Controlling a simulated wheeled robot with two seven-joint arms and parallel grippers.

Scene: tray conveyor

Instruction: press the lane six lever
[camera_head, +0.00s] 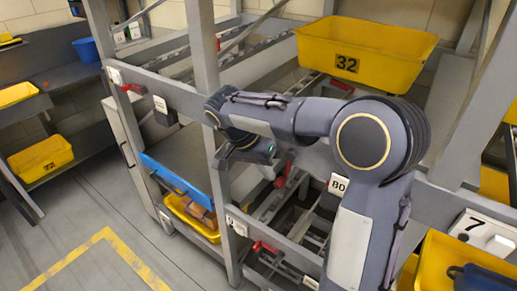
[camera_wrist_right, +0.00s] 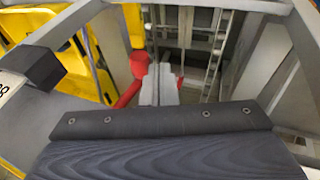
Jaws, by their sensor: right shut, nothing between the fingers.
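Several red levers show on the rack; I cannot read which one is lane six. One red lever (camera_head: 283,175) is just right of my right gripper (camera_head: 245,152) in the head view. In the right wrist view a red lever (camera_wrist_right: 139,66) with a round end is close beside the pale, closed fingers of my right gripper (camera_wrist_right: 160,78), on their left. The fingers hold nothing, and I cannot tell whether they touch the lever. In the head view the fingertips are hard to make out. My left gripper is not in view.
Grey rack posts (camera_head: 207,90) and rails stand close around my right arm. Other red levers are at the left (camera_head: 132,88) and low front (camera_head: 265,247). A yellow bin marked 32 (camera_head: 368,45) sits above. Open floor lies at the lower left.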

